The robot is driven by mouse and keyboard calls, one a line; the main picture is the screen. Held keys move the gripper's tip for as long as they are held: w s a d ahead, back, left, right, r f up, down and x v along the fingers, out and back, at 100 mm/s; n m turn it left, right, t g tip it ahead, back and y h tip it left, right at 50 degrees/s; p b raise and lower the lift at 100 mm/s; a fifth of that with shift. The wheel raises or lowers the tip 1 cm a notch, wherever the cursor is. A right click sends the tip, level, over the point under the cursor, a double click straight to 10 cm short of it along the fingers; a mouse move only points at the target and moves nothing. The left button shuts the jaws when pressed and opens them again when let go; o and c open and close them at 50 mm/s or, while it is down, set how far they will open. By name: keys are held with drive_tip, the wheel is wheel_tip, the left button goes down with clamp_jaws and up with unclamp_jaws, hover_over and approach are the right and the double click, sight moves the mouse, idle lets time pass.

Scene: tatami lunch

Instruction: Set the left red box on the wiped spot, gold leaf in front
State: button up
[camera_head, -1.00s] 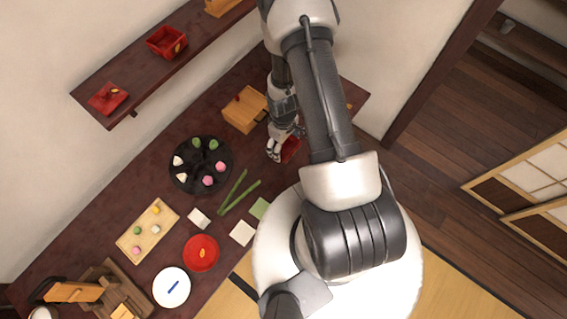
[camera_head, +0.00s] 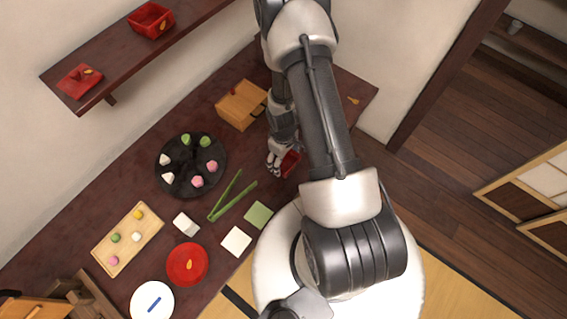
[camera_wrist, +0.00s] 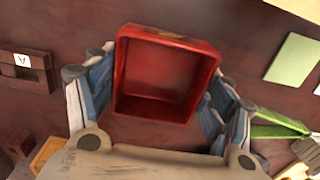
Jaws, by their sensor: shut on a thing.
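My gripper (camera_head: 276,168) is shut on an open red box (camera_head: 291,163) over the right part of the dark red table, right of the black round tray. In the wrist view the red box (camera_wrist: 165,75) sits between the two fingers, its open top facing the camera. A faint gold mark (camera_wrist: 172,36) shows at its far rim. I cannot tell whether the box touches the table. Another red box (camera_head: 152,20) with a gold leaf stands on the wall shelf. I cannot make out a wiped spot; my arm hides part of the table.
A wooden box (camera_head: 240,106) stands behind my gripper. The black tray (camera_head: 190,165) of sweets, green sticks (camera_head: 232,200), a green square (camera_head: 259,215) and a red plate (camera_head: 187,265) lie left and in front. A red lid (camera_head: 80,80) lies on the shelf (camera_head: 110,62).

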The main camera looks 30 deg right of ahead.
wheel_tip(320, 180, down, 2)
drive_tip(key=shift+f+b, duration=0.2)
drive_tip(key=shift+b, duration=0.5)
drive_tip(key=shift+r, duration=0.15)
drive_tip(key=o, duration=0.6)
drive_tip(key=shift+f, duration=0.25)
drive_tip(key=o, duration=0.5)
drive_tip(key=shift+r, duration=0.2)
